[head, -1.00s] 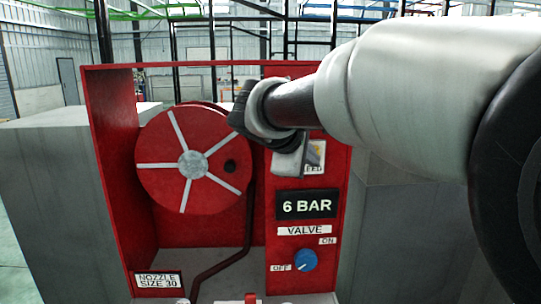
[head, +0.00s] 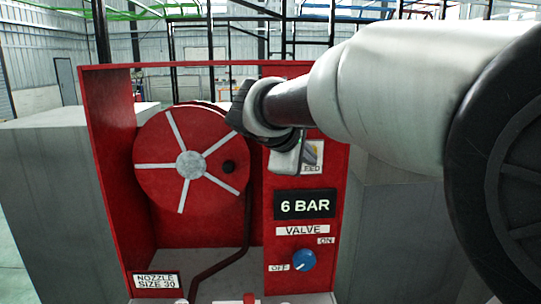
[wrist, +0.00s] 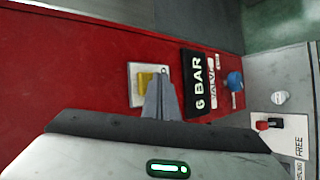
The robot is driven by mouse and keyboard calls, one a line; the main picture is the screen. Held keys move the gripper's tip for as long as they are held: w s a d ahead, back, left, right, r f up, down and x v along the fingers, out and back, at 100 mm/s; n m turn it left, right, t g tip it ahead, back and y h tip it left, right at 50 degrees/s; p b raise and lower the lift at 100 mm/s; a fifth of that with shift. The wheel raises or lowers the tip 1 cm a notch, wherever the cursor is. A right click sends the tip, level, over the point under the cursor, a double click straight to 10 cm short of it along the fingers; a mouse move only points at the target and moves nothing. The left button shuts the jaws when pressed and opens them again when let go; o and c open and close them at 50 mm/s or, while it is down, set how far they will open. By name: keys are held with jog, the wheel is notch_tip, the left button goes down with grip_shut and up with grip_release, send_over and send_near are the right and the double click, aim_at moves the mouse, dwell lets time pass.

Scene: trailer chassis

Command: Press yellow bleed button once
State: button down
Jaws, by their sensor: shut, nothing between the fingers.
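The yellow bleed button (head: 312,152) sits on a pale plate on the right side of the red panel, above the 6 BAR display, with the end of its label showing below it. My gripper (head: 300,160) is in front of the plate and hides its left part. In the wrist view, the yellow button (wrist: 146,80) shows on its white plate (wrist: 134,98), just beyond and slightly left of the tips of my gripper (wrist: 159,88). The fingers are shut together and empty. They overlap the button's lower right part in that view; I cannot tell whether they touch it.
The 6 BAR display (head: 305,204) and the blue valve knob (head: 304,260), pointing between OFF and ON labels, are below the button. A red hose reel (head: 190,165) stands left. In the wrist view, a red knob (wrist: 263,125) is at the right.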

jog(key=shift+w, duration=0.55)
dwell(0.5)
jog(key=shift+s, duration=0.1)
jog(key=shift+s+b, duration=0.3)
jog(key=shift+s, duration=0.55)
jog(key=s+b, duration=0.1)
jog(key=s, duration=0.4)
jog(key=shift+b, duration=0.3)
dwell(0.5)
jog(key=s+f+m+g+y+p, duration=0.1)
jog(key=s+f+m+g+y, duration=0.1)
jog(key=s+f+m, duration=0.4)
jog(key=s+f+m+g+y+p, duration=0.1)
jog(key=s+f+m+y, duration=0.3)
jog(key=s, duration=1.3)
notch_tip(320, 180, down, 5)
jog(key=d+m+g, duration=0.1)
jog(key=m, duration=0.1)
jog(key=shift+r+m, duration=0.15)
jog(key=shift+m, duration=0.15)
